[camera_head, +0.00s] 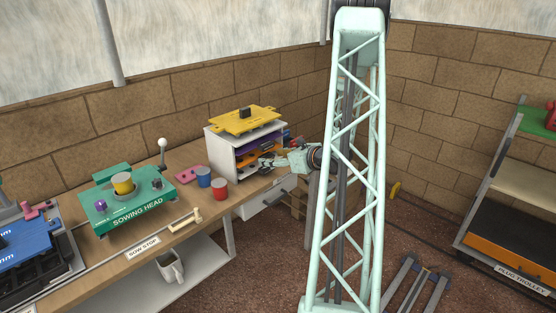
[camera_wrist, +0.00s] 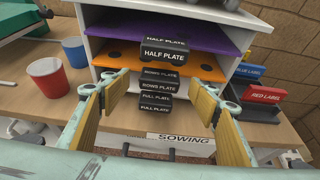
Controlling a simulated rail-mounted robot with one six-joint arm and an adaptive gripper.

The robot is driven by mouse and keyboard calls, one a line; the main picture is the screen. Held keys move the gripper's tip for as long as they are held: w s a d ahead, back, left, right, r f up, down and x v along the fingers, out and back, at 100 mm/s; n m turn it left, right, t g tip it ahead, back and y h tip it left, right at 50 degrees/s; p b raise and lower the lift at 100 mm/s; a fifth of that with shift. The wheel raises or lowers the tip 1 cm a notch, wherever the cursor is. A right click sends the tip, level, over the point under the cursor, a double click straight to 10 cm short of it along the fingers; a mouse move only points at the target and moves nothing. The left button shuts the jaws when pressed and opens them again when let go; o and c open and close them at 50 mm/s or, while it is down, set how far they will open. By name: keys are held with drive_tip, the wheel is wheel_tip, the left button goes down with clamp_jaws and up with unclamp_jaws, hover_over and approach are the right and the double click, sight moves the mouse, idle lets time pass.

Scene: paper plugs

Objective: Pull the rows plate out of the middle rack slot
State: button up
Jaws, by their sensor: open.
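The rows plate is the orange plate (camera_wrist: 197,66) in the middle slot of the white rack (camera_wrist: 86,16). Its black handle, labelled ROWS PLATE (camera_wrist: 159,87), sticks out at the front. The orange plate also shows in the head view (camera_head: 257,154). My gripper (camera_wrist: 162,82) is open in front of the rack, one yellow-padded finger on each side of the handle, with visible gaps. In the head view my gripper (camera_head: 268,161) is at the rack's open front, and the handle is hard to make out there.
A purple plate (camera_wrist: 216,40) with a HALF PLATE handle is above; a FULL PLATE handle (camera_wrist: 155,107) is below. A red cup (camera_wrist: 48,80) and blue cup (camera_wrist: 74,52) stand left, a red label box (camera_wrist: 263,92) right. A yellow plate (camera_head: 240,122) lies on the rack.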

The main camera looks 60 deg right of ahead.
drive_tip(key=shift+x, duration=1)
drive_tip(key=c, duration=1.1)
drive_tip(key=shift+o, duration=0.2)
